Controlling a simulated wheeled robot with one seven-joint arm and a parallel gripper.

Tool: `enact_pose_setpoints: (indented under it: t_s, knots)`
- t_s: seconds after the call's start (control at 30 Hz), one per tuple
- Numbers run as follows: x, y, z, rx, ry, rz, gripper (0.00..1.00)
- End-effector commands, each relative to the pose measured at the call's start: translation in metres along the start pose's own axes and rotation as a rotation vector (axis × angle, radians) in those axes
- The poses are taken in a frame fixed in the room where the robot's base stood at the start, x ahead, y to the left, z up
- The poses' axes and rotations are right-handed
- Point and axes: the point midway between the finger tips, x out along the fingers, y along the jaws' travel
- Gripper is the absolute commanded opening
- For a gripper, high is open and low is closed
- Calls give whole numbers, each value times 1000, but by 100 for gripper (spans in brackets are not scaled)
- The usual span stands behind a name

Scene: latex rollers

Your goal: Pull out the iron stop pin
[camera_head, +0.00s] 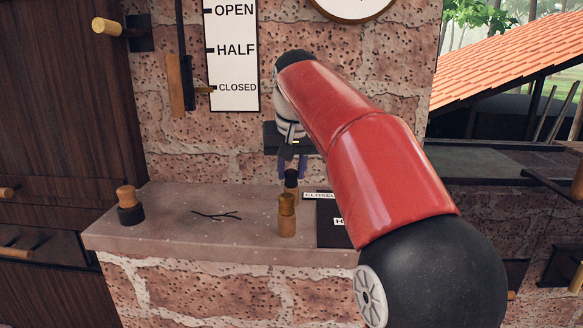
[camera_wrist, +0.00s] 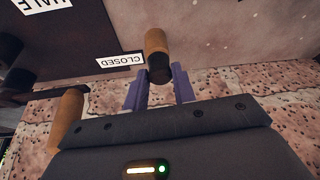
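I cannot tell for sure which piece is the iron stop pin. A wooden handle with a dark end (camera_head: 287,215) stands upright on the stone ledge. The same handle seems to show in the wrist view (camera_wrist: 157,42), its dark end toward me. My gripper (camera_head: 290,168) is just above it, pointing down, partly hidden by my red arm. In the wrist view its two purple fingers (camera_wrist: 160,92) are apart, with the dark end beyond and between their tips. I see nothing held. Another wooden handle (camera_wrist: 67,117) is left of the fingers, close to my gripper.
A wooden knob on a black base (camera_head: 128,207) and a thin dark twig-like piece (camera_head: 216,215) are on the ledge (camera_head: 180,235). A dark labelled plate (camera_head: 330,222) lies right of the handle. A dark bracket (camera_head: 273,137) and the OPEN/HALF/CLOSED sign (camera_head: 232,67) are on the wall.

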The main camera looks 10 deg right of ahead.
Motion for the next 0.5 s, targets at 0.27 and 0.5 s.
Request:
enact_pose_setpoints:
  t_s: [0.27, 0.5]
  knots:
    - [0, 0, 0, 0, 0, 0, 11]
    - [-1, 0, 0, 0, 0, 0, 0]
